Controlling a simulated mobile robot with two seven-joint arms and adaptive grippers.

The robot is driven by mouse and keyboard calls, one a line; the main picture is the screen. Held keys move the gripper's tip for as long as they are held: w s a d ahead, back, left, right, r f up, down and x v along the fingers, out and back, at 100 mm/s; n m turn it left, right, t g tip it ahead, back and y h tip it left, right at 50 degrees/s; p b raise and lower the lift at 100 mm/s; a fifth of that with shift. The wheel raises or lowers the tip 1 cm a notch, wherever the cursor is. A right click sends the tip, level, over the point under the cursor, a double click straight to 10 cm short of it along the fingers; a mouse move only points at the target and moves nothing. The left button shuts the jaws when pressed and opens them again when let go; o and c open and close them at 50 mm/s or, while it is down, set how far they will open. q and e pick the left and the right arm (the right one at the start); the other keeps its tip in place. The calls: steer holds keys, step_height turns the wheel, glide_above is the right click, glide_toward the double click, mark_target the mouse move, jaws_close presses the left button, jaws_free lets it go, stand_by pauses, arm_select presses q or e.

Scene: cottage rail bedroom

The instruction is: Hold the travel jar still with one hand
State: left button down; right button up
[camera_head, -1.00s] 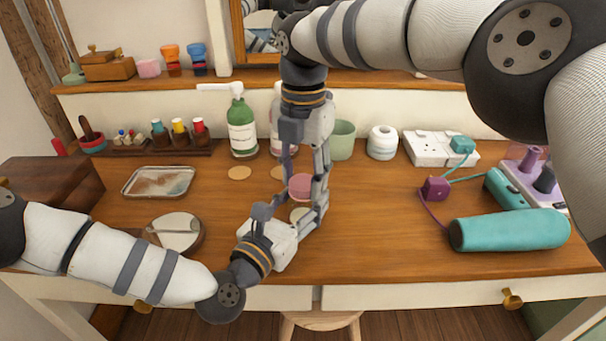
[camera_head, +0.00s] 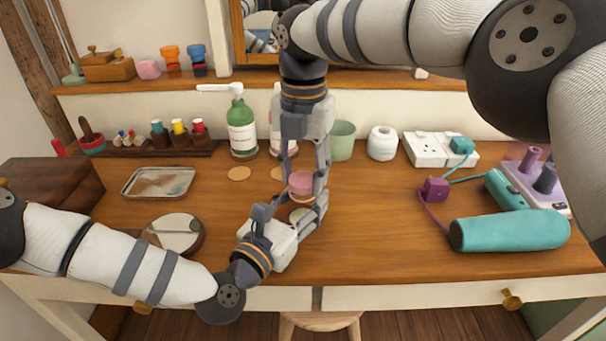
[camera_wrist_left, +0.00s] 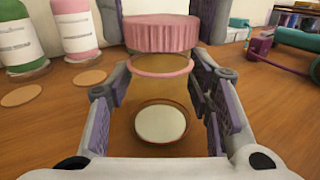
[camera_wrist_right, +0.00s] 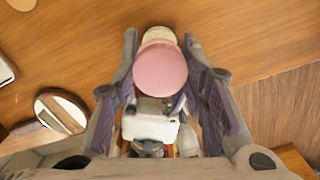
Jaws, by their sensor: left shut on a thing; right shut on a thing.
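The travel jar (camera_wrist_left: 161,123) is a small see-through jar with pale contents at its base and a pink ring at its rim. In the head view it (camera_head: 299,214) is partly hidden by my grippers. My left gripper (camera_head: 298,208) comes in low from the front and is shut on the jar's body, one finger each side. The ribbed pink lid (camera_wrist_left: 160,34) is above the pink ring, seemingly with a small gap between them. My right gripper (camera_head: 302,178) points down from above and is shut on the lid, also seen in the right wrist view (camera_wrist_right: 160,71).
A round mirror (camera_head: 176,232) and a tray (camera_head: 158,182) are to the left. A green bottle (camera_head: 242,130), green cup (camera_head: 342,140) and white jar (camera_head: 382,142) stand behind. A teal cylinder (camera_head: 510,230) and purple plug (camera_head: 435,189) are at right.

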mark_target(303, 179)
arm_select(q)
steer(key=shift+f, duration=0.1)
arm_select(e)
steer(key=shift+r, duration=0.65)
steer(key=shift+r, duration=2)
arm_select(q)
steer(key=c, duration=0.7)
jaws_free()
steer(key=shift+s, duration=0.1)
